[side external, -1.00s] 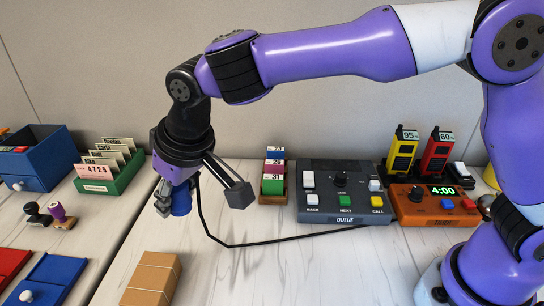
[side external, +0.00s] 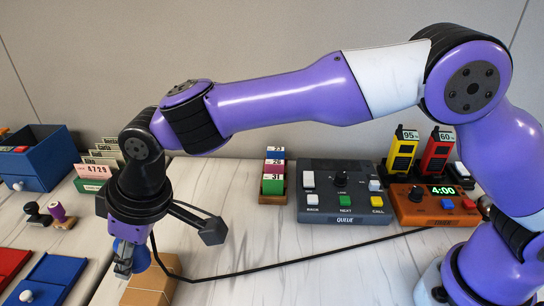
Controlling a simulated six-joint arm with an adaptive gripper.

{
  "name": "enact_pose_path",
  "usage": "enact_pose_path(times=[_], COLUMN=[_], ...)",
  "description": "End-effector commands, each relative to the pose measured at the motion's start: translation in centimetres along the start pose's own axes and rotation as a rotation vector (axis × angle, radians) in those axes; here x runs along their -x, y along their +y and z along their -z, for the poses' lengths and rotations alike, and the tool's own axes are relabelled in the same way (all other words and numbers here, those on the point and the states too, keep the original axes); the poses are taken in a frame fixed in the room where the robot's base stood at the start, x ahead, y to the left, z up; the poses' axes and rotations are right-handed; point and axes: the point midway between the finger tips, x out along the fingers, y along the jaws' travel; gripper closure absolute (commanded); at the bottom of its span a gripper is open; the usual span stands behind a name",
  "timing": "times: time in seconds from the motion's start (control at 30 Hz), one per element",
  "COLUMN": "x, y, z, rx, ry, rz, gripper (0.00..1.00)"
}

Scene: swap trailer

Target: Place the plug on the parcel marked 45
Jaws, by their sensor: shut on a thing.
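My gripper (side external: 124,268) is at the left front, pointing down and shut on a blue plug (side external: 141,260). The fingers hide part of the plug. A black cable (side external: 290,265) trails from the plug to the right across the table. A brown cardboard parcel (side external: 152,292) lies on the table just below and behind the gripper in the picture, partly hidden by it. No mark 45 is readable on it. I cannot tell whether the plug touches the parcel.
A grey queue box (side external: 315,218), an orange timer (side external: 410,213) and yellow and red radios stand to the right. Stamps, a card box and blue drawers are at left. The table centre is clear except for the cable.

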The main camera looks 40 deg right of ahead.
Motion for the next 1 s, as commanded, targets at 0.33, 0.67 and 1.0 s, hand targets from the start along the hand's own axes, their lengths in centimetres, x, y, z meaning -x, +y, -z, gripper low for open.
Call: enact_pose_path(times=[0.33,0.67,1.0], x=[-3.8,-4.3,-4.6], y=[0.7,0.7,0.7], z=[-1.2,-1.4,-1.5], rx=[0.000,0.000,0.000], ry=[-0.003,0.001,0.001], rz=[0.000,0.000,0.000], gripper=[0.94,0.94,0.25])
